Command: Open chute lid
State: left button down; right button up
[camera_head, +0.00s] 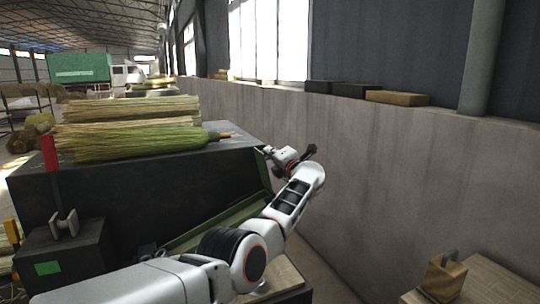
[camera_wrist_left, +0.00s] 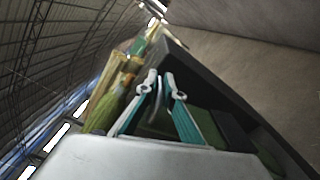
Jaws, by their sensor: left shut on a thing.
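The chute (camera_head: 215,222) is a dark green recess low on the right of a large dark cabinet, partly hidden behind my left arm. The chute lid (camera_head: 263,168) shows as a narrow dark panel, tilted up, at the cabinet's right end. My left gripper (camera_head: 270,153) is at the lid's upper edge. In the left wrist view its two teal-lined fingers (camera_wrist_left: 168,100) are closed around a thin grey edge, which looks like part of the lid. The exact contact is hard to see. My right gripper is not in view.
Straw broom bundles (camera_head: 130,140) lie on the cabinet top (camera_head: 70,172). A concrete wall (camera_head: 400,170) runs along the right, with a narrow gap beside the cabinet. A small box with a red lever (camera_head: 50,153) stands at left.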

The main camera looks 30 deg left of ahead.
pick_arm(q)
jog(key=shift+f, duration=0.2)
jog(key=c, duration=2.2)
grip_release()
jog(key=shift+o, duration=0.2)
jog(key=shift+r, duration=0.1)
